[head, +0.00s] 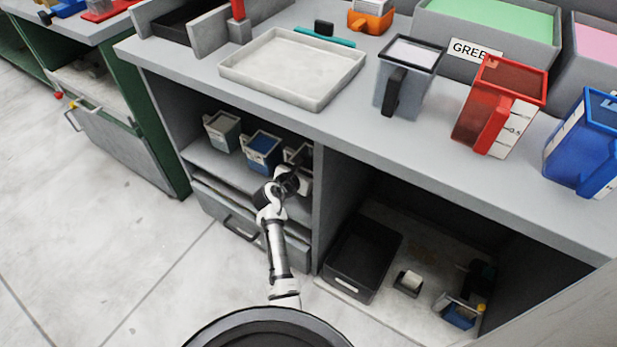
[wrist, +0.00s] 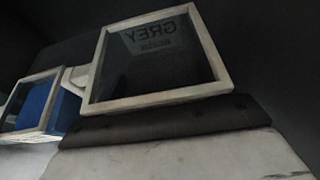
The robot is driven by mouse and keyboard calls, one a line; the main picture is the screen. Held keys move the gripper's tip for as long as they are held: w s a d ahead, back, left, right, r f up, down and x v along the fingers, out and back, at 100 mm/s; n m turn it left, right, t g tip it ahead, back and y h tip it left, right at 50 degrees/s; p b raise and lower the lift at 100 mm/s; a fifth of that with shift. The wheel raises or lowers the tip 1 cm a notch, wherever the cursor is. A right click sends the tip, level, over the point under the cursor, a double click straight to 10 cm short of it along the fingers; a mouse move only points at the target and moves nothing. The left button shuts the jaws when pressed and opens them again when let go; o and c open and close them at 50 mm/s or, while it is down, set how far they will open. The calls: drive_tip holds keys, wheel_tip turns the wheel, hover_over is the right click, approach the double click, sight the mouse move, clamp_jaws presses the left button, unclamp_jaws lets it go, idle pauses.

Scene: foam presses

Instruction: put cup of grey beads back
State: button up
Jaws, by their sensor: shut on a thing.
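The cup of grey beads (wrist: 165,97) fills the middle of the wrist view, with a pale square rim and a dark inside. Mirrored lettering reading GREY shows inside the rim. I cannot tell how full it is. In the head view the cup (head: 300,155) is at the right end of the shelf under the counter, partly hidden by my arm. My gripper (head: 291,176) reaches into this compartment and is shut on the cup. The fingertips are hidden in the head view.
A blue-filled cup (head: 262,150) stands just left, also in the wrist view (wrist: 36,105). A pale grey cup (head: 222,130) stands farther left. A divider (head: 319,210) bounds the compartment on the right, the counter (head: 250,105) is above, and a drawer (head: 240,225) is below.

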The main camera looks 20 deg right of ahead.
wheel_tip(320, 180, down, 3)
drive_tip(key=shift+f+b, duration=0.1)
drive_tip(key=shift+b, duration=0.2)
drive_tip(key=o, duration=0.9)
drive_tip(key=shift+f, duration=0.1)
drive_tip(key=shift+a+r, duration=0.1)
drive_tip(key=shift+r, duration=0.1)
drive_tip(key=p+v, duration=0.1)
drive_tip(key=v, duration=1.1)
drive_tip(key=shift+p, duration=0.3)
